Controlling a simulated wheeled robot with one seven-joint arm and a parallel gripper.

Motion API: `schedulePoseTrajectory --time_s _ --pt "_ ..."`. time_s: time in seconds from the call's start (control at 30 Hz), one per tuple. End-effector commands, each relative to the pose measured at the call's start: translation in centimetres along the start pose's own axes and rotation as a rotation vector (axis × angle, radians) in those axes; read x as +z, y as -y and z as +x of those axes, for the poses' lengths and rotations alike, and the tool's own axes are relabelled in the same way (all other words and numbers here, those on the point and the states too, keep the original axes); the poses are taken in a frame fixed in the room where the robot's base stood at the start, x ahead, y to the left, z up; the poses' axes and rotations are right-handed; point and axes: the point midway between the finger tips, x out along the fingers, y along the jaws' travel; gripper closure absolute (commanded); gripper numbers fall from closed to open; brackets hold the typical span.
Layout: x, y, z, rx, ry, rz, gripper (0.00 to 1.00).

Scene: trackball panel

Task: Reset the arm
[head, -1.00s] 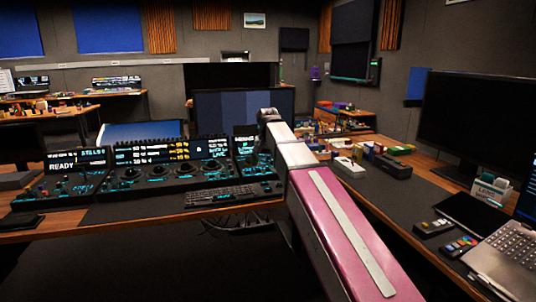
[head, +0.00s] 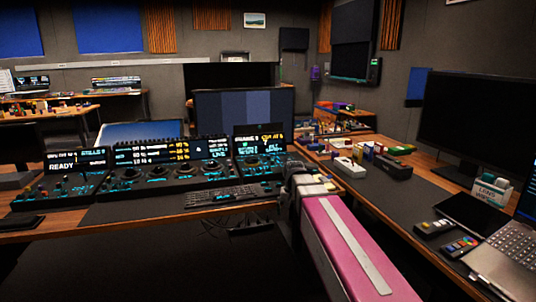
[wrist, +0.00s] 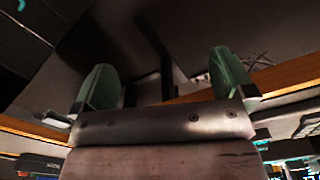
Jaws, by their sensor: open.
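My gripper (wrist: 165,82) is open in the wrist view, with its two green fingers wide apart and nothing between them. In the head view my arm, with a pink link, runs up from the lower right and ends at the desk's front edge. The gripper's fingers cannot be made out there. The trackball panel (head: 172,172) stands on the desk left of my arm, with lit displays. Its left unit (head: 62,188) reads "READY". Its right unit (head: 262,150) is clear of my arm.
A keyboard (head: 228,195) lies in front of the panel, close left of my arm. The right desk holds small boxes, a remote (head: 460,247), a laptop (head: 495,262) and a large dark monitor (head: 470,125). Dark open space lies below the desk's front edge.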

Motion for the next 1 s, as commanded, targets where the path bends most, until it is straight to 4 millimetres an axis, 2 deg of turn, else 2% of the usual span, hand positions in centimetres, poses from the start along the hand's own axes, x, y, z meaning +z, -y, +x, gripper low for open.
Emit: schedulePoseTrajectory --time_s 0.03,0.2,0.4,0.5,0.7,1.0 --pt "1.3 -1.1 1.7 0.001 0.004 -0.004 0.00" --pt "4.2 -4.3 6.7 0.001 0.004 -0.030 0.00" --pt "8.1 -7.7 11.8 0.001 0.003 -0.063 0.00" --pt "9.7 -9.0 13.6 0.000 0.001 -0.076 0.00" --pt "11.7 -10.4 15.7 0.000 -0.001 -0.093 0.00" --pt "11.9 -10.6 16.1 0.000 -0.004 -0.097 0.00"
